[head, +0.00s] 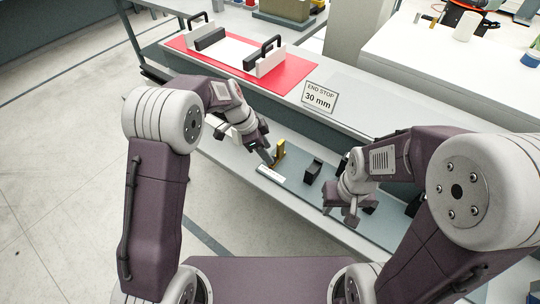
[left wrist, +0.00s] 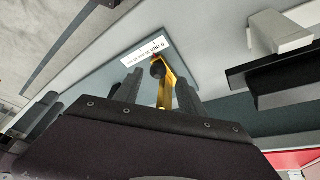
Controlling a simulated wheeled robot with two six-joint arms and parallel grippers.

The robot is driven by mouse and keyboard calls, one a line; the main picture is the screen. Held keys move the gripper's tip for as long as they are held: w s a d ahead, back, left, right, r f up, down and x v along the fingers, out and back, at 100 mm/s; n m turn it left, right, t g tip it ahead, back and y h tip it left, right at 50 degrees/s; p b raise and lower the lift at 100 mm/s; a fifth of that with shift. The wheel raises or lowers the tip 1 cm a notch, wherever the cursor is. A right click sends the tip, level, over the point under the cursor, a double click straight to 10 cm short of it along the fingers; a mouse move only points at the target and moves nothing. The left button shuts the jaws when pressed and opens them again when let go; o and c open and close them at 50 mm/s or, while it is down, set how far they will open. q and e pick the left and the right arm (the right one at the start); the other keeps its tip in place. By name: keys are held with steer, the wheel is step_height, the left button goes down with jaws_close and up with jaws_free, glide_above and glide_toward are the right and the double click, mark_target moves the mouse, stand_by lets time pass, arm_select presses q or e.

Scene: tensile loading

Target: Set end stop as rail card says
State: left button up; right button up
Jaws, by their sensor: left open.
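The rail card (head: 320,97) reads "END STOP 30 mm" and stands at the bench edge in the head view. The gold end stop (head: 280,150) stands on a blue-grey plate (head: 294,178) below it. In the left wrist view the end stop (left wrist: 166,98) has a dark round knob and shows between my left fingers. A white scale strip (left wrist: 145,51) with small markings lies beside it; this strip also shows in the head view (head: 270,174). My left gripper (head: 268,157) is open at the end stop; contact is unclear. My right gripper (head: 343,208) hangs empty near the plate's right part.
A black block (head: 313,171) stands on the plate, between the end stop and my right gripper. A red mat (head: 296,79) with a white, black-handled fixture (head: 266,60) lies on the bench above. A white table (head: 430,60) with small items is at the upper right.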

mark_target(277, 152)
arm_select(q)
steer(key=x, duration=0.3)
steer(key=shift+s+d, duration=0.2)
steer(key=shift+s, duration=0.05)
steer(key=shift+w+f, duration=0.1)
steer(key=shift+f, duration=0.1)
jaws_close()
stand_by(1.0)
